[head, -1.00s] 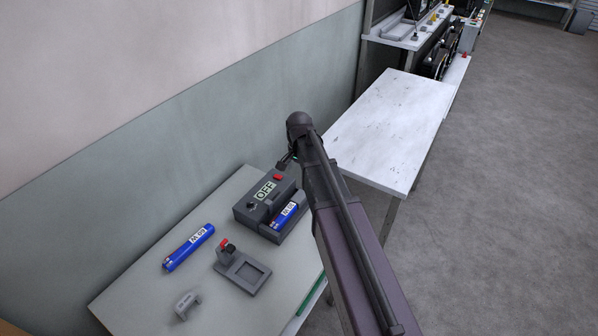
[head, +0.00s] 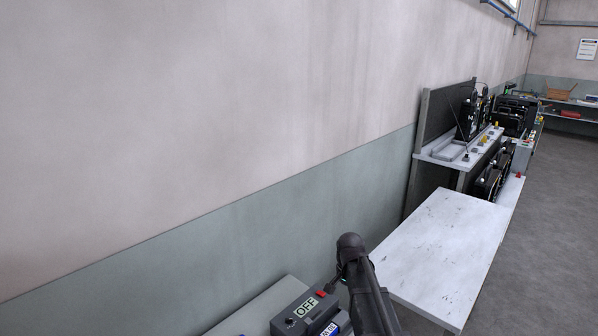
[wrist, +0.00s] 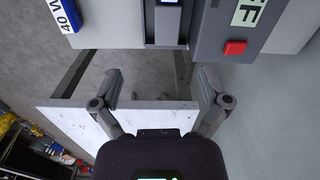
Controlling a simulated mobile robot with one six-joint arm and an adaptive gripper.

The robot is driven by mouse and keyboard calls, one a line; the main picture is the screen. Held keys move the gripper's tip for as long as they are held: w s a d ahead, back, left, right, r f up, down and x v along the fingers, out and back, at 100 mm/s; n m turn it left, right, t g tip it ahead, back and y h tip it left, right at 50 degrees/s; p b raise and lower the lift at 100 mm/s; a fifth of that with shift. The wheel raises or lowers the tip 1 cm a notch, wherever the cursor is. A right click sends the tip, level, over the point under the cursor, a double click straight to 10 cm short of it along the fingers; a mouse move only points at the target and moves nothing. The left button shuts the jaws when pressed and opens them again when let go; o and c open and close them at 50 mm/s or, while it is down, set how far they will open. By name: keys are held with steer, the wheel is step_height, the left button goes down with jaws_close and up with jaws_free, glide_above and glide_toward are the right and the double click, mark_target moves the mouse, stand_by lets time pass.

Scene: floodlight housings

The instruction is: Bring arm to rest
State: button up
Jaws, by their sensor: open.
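My gripper shows in the wrist view (wrist: 160,92) with its two fingers spread wide and nothing between them. In the head view my dark arm rises at the bottom, right of centre, and the gripper's end is mostly hidden behind it. A grey box with an OFF display (head: 296,318) and a red button (head: 321,293) stands left of the arm. The box also shows at the top of the wrist view (wrist: 205,42), apart from the fingers.
A bare white table (head: 445,245) stands to the right of my arm. Behind it is a workbench (head: 455,160) with black floodlight housings (head: 468,118). A wall runs along the left. Open grey floor (head: 560,200) lies at the right.

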steer(key=s+n, duration=0.8)
steer(key=s, duration=0.8)
steer(key=shift+s+d, duration=0.3)
steer(key=shift+d, duration=0.1)
steer(key=shift+c, duration=0.2)
stand_by(0.5)
